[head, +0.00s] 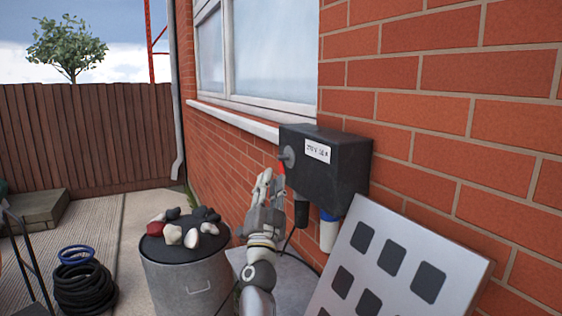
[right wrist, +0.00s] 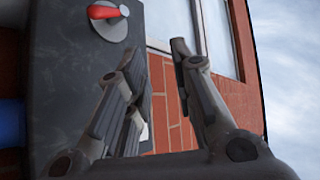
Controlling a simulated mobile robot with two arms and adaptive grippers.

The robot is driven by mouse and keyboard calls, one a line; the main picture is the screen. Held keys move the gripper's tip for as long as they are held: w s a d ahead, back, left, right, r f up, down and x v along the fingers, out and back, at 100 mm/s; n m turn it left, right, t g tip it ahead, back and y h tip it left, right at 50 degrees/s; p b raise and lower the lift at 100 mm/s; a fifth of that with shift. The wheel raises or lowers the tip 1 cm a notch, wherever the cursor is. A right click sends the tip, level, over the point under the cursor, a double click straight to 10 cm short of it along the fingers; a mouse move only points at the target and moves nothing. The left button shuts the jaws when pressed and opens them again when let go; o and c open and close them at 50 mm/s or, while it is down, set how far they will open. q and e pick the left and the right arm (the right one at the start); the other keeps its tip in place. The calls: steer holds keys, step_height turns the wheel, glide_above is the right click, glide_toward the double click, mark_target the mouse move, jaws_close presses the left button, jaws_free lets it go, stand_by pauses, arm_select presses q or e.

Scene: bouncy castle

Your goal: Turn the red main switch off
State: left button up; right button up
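A dark box (head: 328,175) with a white label is fixed to the brick wall in the head view. A grey round disc is on its left face, with a bit of red switch (head: 281,168) showing just below it, partly hidden by my gripper. In the right wrist view the red switch (right wrist: 105,12) sits on a round grey plate near the top, its handle lying across the picture. My right gripper (head: 270,182) is open and empty beside that face; in the wrist view its fingers (right wrist: 155,65) are apart and below the switch. My left gripper is not in view.
A metal bin (head: 188,278) with stones on its dark lid stands left of my right arm. A tilted grey panel (head: 449,250) with dark squares leans right of it. Dark and white plugs (head: 328,234) hang under the box. Coiled hose (head: 84,286) lies at left.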

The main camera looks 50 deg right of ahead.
mark_target(282, 172)
step_height(282, 172, down, 5)
steer(key=s+d+n+y+p, duration=0.2)
steer(key=d+n+y, duration=0.15)
steer(key=n, duration=0.75)
arm_select(q)
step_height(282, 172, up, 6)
steer(key=p, duration=0.3)
arm_select(e)
steer(key=w+x, duration=0.1)
steer(key=x, duration=0.9)
steer(key=shift+w+a+t+y, duration=0.2)
steer(key=shift+t+y, duration=0.1)
steer(key=shift+y, duration=0.15)
steer(key=shift+f, duration=0.1)
steer(key=shift+c, duration=0.5)
